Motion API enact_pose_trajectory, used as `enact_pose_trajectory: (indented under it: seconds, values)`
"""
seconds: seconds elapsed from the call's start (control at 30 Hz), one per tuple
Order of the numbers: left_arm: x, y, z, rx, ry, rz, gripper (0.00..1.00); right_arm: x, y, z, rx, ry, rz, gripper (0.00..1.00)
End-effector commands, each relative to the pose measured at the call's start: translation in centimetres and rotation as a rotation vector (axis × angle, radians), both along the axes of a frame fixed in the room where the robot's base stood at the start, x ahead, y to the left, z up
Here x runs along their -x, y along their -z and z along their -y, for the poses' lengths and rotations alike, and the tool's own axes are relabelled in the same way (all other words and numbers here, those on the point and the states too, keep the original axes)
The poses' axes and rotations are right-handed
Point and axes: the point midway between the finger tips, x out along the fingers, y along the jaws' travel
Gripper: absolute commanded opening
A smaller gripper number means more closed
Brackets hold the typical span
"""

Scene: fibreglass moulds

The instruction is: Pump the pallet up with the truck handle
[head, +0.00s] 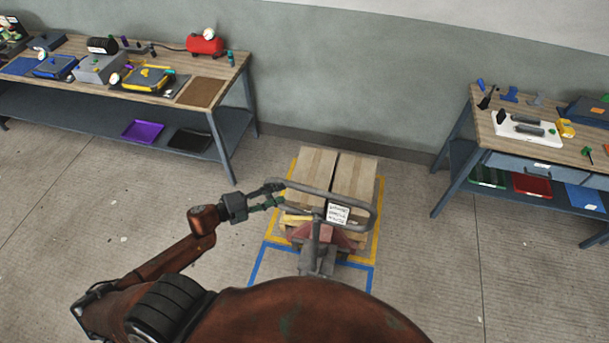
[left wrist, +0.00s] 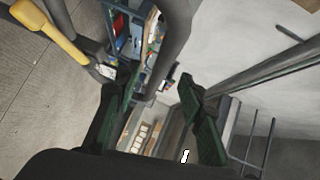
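The pallet truck's grey loop handle (head: 374,213) stands upright in front of the pallet, with a white label (head: 338,215) and a yellow lever (head: 297,218) on it. The pallet (head: 357,240) bears two cardboard boxes (head: 318,172) and is partly hidden behind the handle and the truck's red body (head: 340,238). My left gripper (head: 277,193) is at the handle's left end. In the left wrist view its green fingers (left wrist: 158,88) are apart, with the grey handle tube (left wrist: 176,38) just ahead between them; contact cannot be told. The yellow lever (left wrist: 52,32) also shows there. My right gripper is out of view.
Yellow and blue floor lines (head: 374,250) surround the pallet. A bench (head: 228,75) with moulds and a red tank (head: 205,45) stands at left. Another bench (head: 490,130) with tools stands at right. A wall is close behind; floor between the benches and pallet is clear.

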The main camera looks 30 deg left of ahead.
Motion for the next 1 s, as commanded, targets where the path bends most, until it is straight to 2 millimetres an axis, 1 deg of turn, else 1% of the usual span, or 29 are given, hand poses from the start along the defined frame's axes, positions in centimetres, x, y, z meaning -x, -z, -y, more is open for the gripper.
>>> enact_pose_trajectory:
  seconds: [0.03, 0.1, 0.13, 0.33, 0.53, 0.7, 0.93, 1.0]
  values:
    - [-0.1, -0.5, 0.5, -0.004, 0.012, 0.007, 0.37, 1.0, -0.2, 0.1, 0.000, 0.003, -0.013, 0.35]
    - [-0.6, -0.6, 1.0, -0.005, 0.020, 0.011, 0.37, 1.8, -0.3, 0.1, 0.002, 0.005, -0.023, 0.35]
    - [-0.9, -0.6, 1.3, -0.005, 0.022, 0.012, 0.37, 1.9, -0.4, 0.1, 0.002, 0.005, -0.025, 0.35]
    - [-3.9, -0.3, 3.6, -0.004, 0.029, 0.013, 0.37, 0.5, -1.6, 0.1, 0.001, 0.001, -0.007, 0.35]
    - [-6.0, 0.2, 5.1, -0.005, 0.029, 0.012, 0.37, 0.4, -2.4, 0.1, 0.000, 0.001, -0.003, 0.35]
    - [-6.6, 0.5, 5.5, -0.006, 0.027, 0.010, 0.37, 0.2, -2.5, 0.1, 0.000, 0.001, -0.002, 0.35]
    - [-6.5, 0.6, 5.4, -0.005, 0.024, 0.009, 0.37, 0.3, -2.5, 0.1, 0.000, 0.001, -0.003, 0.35]
    - [-6.5, 0.6, 5.4, -0.005, 0.024, 0.009, 0.32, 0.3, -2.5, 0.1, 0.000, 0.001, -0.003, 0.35]
